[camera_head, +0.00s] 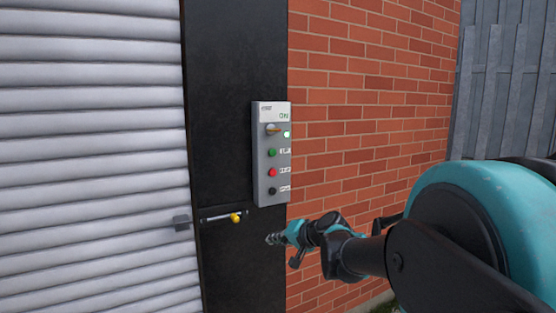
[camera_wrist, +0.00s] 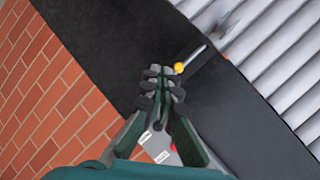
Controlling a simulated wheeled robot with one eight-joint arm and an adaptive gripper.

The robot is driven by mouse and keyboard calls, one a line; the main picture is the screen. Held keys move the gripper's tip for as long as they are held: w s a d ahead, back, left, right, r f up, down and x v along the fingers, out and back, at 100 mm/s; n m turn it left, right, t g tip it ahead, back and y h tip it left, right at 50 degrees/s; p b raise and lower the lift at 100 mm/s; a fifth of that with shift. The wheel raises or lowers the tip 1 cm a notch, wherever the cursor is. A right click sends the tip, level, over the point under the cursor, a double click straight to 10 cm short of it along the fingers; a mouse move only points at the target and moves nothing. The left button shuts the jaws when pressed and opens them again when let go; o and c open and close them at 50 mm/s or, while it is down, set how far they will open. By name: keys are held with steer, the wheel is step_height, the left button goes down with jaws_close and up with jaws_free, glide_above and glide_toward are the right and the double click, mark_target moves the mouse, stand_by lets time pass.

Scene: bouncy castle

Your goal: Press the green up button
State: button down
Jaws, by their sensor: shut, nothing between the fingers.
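The green button (camera_head: 272,152) is on a grey control box (camera_head: 259,190) mounted on the black post, below a rotary switch (camera_head: 272,129). A red button (camera_head: 272,172) and a black button (camera_head: 272,190) sit below it. My gripper (camera_head: 272,240) is shut and empty, below the box and apart from it. In the wrist view my gripper (camera_wrist: 160,72) points at the black post. Part of the control box (camera_wrist: 158,142) shows behind the fingers there, with the red button (camera_wrist: 173,147) at its edge. The green button is hidden in that view.
A bolt with a yellow knob (camera_head: 236,217) is on the black post (camera_head: 230,70), left of my gripper. A ribbed roller shutter (camera_head: 90,150) fills the left. A brick wall (camera_head: 370,100) stands to the right, with a grey fence (camera_head: 505,80) beyond.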

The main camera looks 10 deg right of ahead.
mark_target(274, 156)
steer(key=w+d+r+m+t, duration=0.3)
steer(key=w+d+r+m, duration=0.1)
steer(key=r, duration=0.6)
steer(key=w+d+r+m+t+h, duration=0.1)
steer(key=w+d+r+m+t, duration=0.3)
steer(key=r, duration=0.5)
steer(key=shift+w+d+r+m, duration=0.4)
steer(key=shift+w+d, duration=0.25)
steer(key=shift+w, duration=0.45)
steer(key=x, duration=1.4)
